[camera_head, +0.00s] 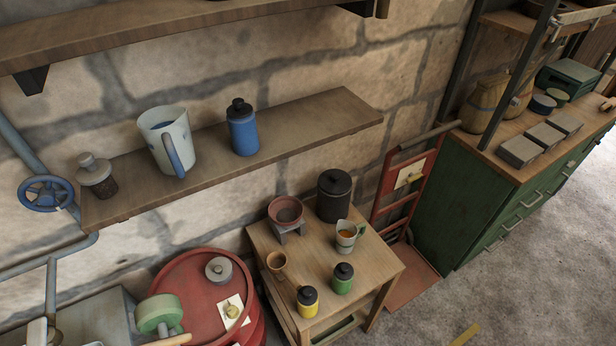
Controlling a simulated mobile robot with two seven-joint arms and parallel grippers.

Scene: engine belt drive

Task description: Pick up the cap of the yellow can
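The yellow can (307,308) stands upright near the front left edge of a small wooden table (379,271). Its black cap (307,295) sits on top of it. A similar green can (342,284) with a black cap stands just to its right and a little farther back. Neither of my grippers shows in the head view.
Also on the table are a brown cup (277,263), a red bowl on a stand (286,211), a dark canister (334,197) and a mug (347,236). A red drum (185,274) stands to the left. A shelf (300,116) with a blue can (242,134) hangs above.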

